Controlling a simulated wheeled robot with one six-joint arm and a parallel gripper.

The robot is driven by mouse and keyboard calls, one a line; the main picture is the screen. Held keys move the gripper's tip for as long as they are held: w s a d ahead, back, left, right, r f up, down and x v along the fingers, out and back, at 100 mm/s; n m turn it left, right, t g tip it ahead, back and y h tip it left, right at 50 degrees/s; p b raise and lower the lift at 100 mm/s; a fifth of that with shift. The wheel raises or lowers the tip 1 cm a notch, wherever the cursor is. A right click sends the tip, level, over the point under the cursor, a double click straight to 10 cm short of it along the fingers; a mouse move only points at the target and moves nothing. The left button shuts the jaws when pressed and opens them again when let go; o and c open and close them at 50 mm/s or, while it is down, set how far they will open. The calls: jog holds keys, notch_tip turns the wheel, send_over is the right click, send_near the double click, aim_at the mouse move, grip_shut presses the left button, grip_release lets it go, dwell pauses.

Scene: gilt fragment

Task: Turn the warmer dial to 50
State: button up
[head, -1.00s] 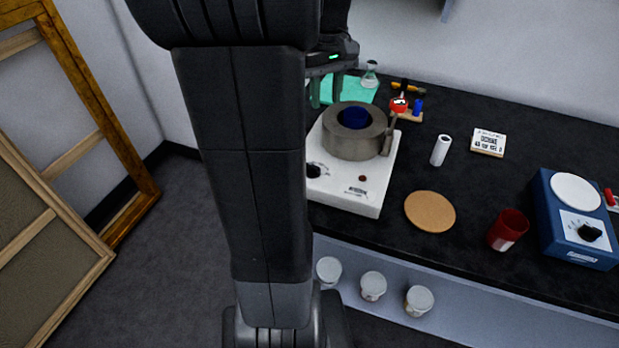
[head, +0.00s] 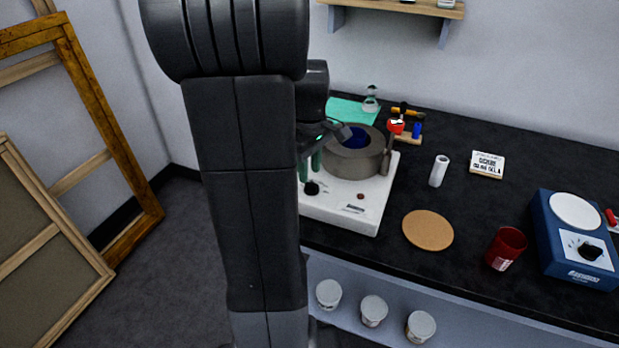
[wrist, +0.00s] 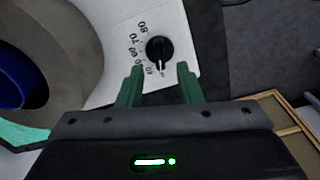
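The warmer (head: 340,212) is a white box with a grey ring and a dark blue vessel on top. Its black dial (head: 312,188) is on the near left; it also shows in the wrist view (wrist: 160,50). Printed numbers run around the dial's left and lower side, 80 at the top. The white pointer mark faces down in the wrist view, by the lowest label, past 40; that label is too small to read. My gripper (wrist: 159,70) is open with green fingers. The dial lies ahead, between and beyond the fingertips, apparently untouched. In the head view the gripper (head: 310,168) is just above the dial.
A cork disc (head: 428,230), red cup (head: 505,248), white cylinder (head: 438,171) and blue device with its own dial (head: 577,240) stand to the right on the black counter (head: 470,215). A teal sheet (head: 350,110) and flask (head: 371,100) are behind. Lidded tubs (head: 373,311) sit below.

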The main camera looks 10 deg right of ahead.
aim_at(310, 182)
jog(key=shift+f, duration=1.6)
grip_shut()
jog(key=shift+m, duration=0.3)
jog(key=m, duration=0.2)
jog(key=m+p, duration=0.1)
jog(key=m, duration=0.2)
jog(key=shift+w+d+r, duration=0.1)
jog(key=shift+d, duration=0.1)
jog(key=m+p, duration=0.1)
jog(key=m, duration=0.5)
jog(key=shift+d, duration=0.15)
